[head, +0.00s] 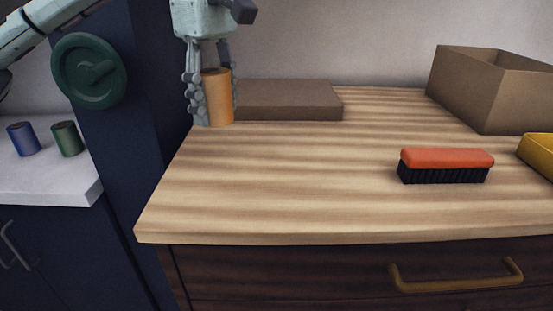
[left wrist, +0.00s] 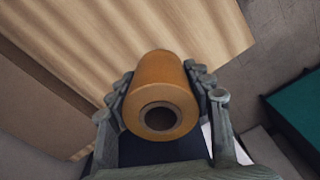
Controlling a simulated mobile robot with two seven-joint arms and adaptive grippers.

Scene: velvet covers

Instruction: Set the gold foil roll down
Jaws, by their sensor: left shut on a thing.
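The gold foil roll (head: 218,97) is an upright orange-gold cylinder at the back left corner of the wooden worktop (head: 290,190). My left gripper (head: 210,98) comes down from above and is shut on the roll, with fingers on both sides of it. In the left wrist view the roll (left wrist: 160,95) sits between the two fingers, its hollow end facing the camera. Its lower end appears at or just above the worktop; I cannot tell if it touches. My right gripper is not in view.
A flat brown box (head: 290,100) lies just right of the roll. An orange-backed brush (head: 446,165), an open cardboard box (head: 480,95) and a yellow tray (head: 540,155) are on the right. Blue (head: 22,139) and green (head: 67,138) rolls stand on a white counter at left. The worktop's middle is clear.

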